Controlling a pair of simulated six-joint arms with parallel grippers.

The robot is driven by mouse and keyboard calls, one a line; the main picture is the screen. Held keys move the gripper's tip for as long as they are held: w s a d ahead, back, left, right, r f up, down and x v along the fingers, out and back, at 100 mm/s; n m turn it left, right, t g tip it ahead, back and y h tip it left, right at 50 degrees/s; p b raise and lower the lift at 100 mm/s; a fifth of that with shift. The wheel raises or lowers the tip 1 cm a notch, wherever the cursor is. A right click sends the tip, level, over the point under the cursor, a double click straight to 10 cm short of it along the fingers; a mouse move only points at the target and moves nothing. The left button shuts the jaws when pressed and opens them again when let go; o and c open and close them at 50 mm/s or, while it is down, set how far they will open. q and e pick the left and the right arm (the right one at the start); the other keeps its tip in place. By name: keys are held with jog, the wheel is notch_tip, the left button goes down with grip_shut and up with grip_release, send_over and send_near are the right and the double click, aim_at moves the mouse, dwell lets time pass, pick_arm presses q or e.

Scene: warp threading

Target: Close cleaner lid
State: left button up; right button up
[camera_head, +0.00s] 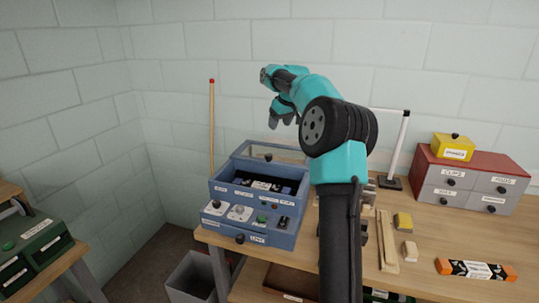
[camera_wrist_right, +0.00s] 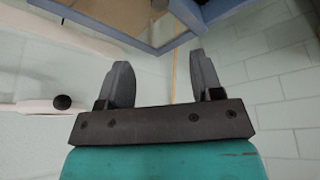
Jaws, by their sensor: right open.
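The cleaner is a blue box (camera_head: 250,222) at the table's left end, with knobs and buttons on its sloped front. Its lid (camera_head: 275,154), a blue frame with a see-through pane and a dark knob, stands raised at the back, so the dark inside shows. My right gripper (camera_head: 283,118) is above and slightly right of the lid, apart from it. In the right wrist view its two fingers (camera_wrist_right: 163,85) are spread with nothing between them. A blue-edged see-through panel, apparently the lid (camera_wrist_right: 112,18), shows beyond the fingertips. My left gripper is not in view.
A thin wooden stick (camera_head: 211,130) with a red tip stands behind the box. A white lamp-like post (camera_head: 398,150) and a red-topped drawer unit (camera_head: 466,176) are to the right. Small blocks (camera_head: 403,222) lie on the table. A grey bin (camera_head: 197,277) stands below.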

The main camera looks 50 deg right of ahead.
aim_at(269, 155)
jog(key=x, duration=1.7)
jog(key=shift+c, duration=0.3)
jog(key=shift+r, duration=0.1)
grip_shut()
